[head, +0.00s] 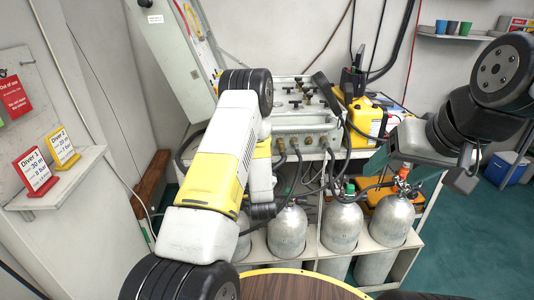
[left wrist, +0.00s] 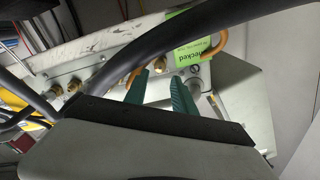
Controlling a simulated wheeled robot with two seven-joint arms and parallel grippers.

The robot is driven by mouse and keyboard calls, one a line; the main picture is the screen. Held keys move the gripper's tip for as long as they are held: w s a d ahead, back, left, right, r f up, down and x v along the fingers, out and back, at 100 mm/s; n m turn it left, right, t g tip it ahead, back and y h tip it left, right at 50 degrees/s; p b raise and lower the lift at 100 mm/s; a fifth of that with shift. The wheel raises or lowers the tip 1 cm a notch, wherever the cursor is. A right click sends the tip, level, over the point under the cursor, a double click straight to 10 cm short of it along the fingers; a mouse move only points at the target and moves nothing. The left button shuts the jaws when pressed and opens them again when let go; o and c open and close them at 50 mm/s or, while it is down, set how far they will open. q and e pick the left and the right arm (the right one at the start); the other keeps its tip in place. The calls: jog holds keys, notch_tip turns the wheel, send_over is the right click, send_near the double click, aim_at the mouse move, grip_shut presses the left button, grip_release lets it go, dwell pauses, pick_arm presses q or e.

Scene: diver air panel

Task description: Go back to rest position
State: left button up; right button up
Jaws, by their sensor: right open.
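My right gripper (head: 400,172) hangs at the right of the head view, its teal fingers apart. The orange-topped valve of the rightmost grey cylinder (head: 391,220) shows between or just behind them; I cannot tell whether they touch. My left arm (head: 215,165) reaches up from the bottom toward the grey air panel (head: 305,120), and hides its gripper in the head view. In the left wrist view, the teal fingers of my left gripper (left wrist: 163,88) are apart, with no held object visible between them. They are close to the panel's brass fittings, by a green "checked" tag (left wrist: 197,38).
A black hose (left wrist: 150,45) crosses close before the left wrist camera. Several grey cylinders (head: 287,232) stand in a rack below the panel. A yellow case (head: 365,117) sits right of the panel. A wall shelf (head: 60,185) with two signs is at left. A round wooden surface (head: 290,288) is in front.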

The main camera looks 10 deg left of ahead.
pick_arm(q)
jog(key=s+d+r+n+g+h, duration=0.1)
jog(key=s+d+r+g+h, duration=0.2)
jog(key=r, duration=0.7)
jog(key=s+d+r+n+g+h, duration=0.1)
jog(key=s+d+r+g+h, duration=0.2)
jog(key=r, duration=0.8)
jog(key=s+r+g, duration=0.2)
jog(key=s, duration=1.3)
jog(key=s+r+g+h, duration=0.1)
jog(key=s+r+g, duration=0.2)
jog(key=s, duration=1.2)
jog(key=shift+s+a+h, duration=0.15)
jog(key=shift+s+h, duration=0.05)
jog(key=shift+h, duration=0.1)
